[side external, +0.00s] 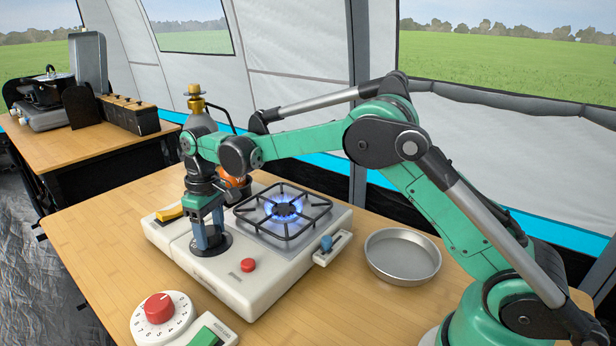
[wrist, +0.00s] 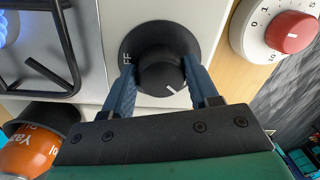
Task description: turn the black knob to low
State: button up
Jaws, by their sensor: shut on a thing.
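The black knob (wrist: 160,76) sits on a round black dial plate (wrist: 178,37) on the white stove. A white pointer line on the knob points to the lower right in the wrist view, and the letters "FF" show at the plate's left. My gripper (wrist: 161,88) has its two blue fingers on either side of the knob and is shut on it. A blue flame (side external: 284,208) burns under the black grate (side external: 318,205).
A white timer with a red knob (side external: 159,307) stands in front. An orange can (wrist: 33,151) is beside the gripper. A metal pan (side external: 402,258) lies right of the stove.

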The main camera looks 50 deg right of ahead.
aim_at(211, 229)
jog(key=shift+n, duration=0.6)
jog(key=o, duration=1.3)
jog(key=shift+w+d+r, duration=0.1)
jog(key=shift+d+r, duration=0.05)
jog(key=shift+r, duration=2.7)
